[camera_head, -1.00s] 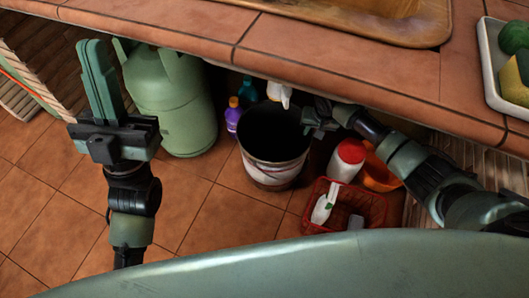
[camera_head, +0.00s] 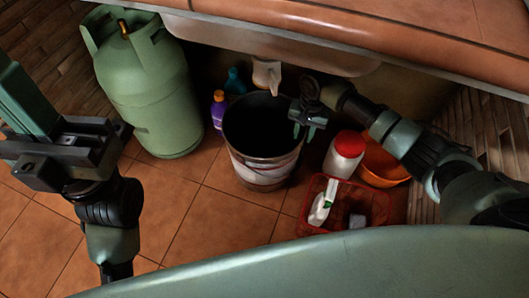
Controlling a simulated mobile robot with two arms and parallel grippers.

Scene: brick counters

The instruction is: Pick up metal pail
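The metal pail (camera_head: 262,167) stands upright on the tiled floor under the counter, its dark mouth facing up and a pale band around its side. My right gripper (camera_head: 298,131) is at the pail's right rim, its fingers pointing down. I cannot tell whether the fingers touch the rim or have closed on it. My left gripper (camera_head: 20,95) is at the left edge, away from the pail, with its fingers together and nothing seen between them; part of it is cut off by the frame.
A green gas cylinder (camera_head: 152,85) stands left of the pail, with a purple bottle (camera_head: 218,110) between. A red basket (camera_head: 340,222), a white bottle with red cap (camera_head: 343,155) and an orange bowl (camera_head: 383,165) are right. The counter (camera_head: 400,30) overhangs behind.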

